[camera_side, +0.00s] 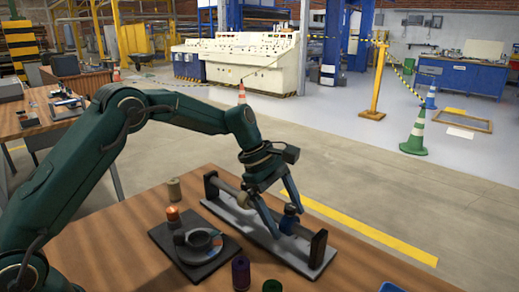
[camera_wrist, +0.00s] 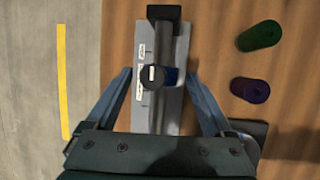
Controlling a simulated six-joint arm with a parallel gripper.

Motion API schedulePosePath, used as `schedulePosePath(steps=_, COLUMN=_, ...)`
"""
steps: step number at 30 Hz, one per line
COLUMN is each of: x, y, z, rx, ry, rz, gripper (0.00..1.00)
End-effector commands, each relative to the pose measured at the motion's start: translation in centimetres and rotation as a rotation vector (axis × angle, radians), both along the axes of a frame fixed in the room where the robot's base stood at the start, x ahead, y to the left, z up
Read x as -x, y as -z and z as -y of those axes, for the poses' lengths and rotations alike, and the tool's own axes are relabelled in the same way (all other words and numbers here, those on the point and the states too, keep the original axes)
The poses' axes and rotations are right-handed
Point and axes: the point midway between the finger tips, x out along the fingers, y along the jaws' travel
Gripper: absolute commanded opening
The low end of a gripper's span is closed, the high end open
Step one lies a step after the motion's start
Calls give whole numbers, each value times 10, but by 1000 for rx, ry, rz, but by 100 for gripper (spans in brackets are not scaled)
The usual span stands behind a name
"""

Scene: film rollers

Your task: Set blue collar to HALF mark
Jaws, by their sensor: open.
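The blue collar (camera_side: 289,221) sits on a rod (camera_side: 229,191) held between two dark end blocks on a grey base plate (camera_side: 262,232). In the side view it is near the right-hand block. In the wrist view its blue side (camera_wrist: 171,76) shows beside a dark round knob (camera_wrist: 152,77) with a white mark. My gripper (camera_side: 291,217) is open, its fingers reaching down around the collar. In the wrist view the fingers of my gripper (camera_wrist: 158,72) stand on either side of it, with gaps. White labels (camera_wrist: 141,52) line the plate's left side; their text is too small to read.
A dark fixture with a round ring (camera_side: 201,240) and an orange-topped piece (camera_side: 173,215) stands left of the plate. A tan spool (camera_side: 174,189) is behind it. Purple (camera_side: 241,272) and green (camera_wrist: 260,36) spools stand nearby. A blue item (camera_side: 390,287) is at the front edge.

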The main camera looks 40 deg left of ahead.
Motion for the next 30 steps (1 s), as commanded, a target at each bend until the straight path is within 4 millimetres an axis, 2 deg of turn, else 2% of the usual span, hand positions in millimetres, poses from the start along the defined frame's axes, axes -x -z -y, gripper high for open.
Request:
schedulePosePath(steps=3, x=2, y=-17, z=-8, rx=-1, ry=-4, rz=5, gripper=86)
schedulePosePath(steps=9, x=6, y=-34, z=-15, rx=-1, ry=-1, rz=3, gripper=86)
schedulePosePath(steps=19, x=7, y=-36, z=-15, rx=0, ry=1, rz=0, gripper=86)
schedulePosePath(steps=21, x=7, y=-42, z=-14, rx=-2, ry=3, rz=15, gripper=86)
schedulePosePath(steps=23, x=5, y=-53, z=-13, rx=-5, ry=7, rz=44, gripper=86)
schedulePosePath(steps=26, x=10, y=-82, z=-10, rx=-14, ry=16, rz=105, gripper=86)
schedulePosePath(steps=30, x=36, y=-122, z=-8, rx=-66, ry=68, rz=197, gripper=86)
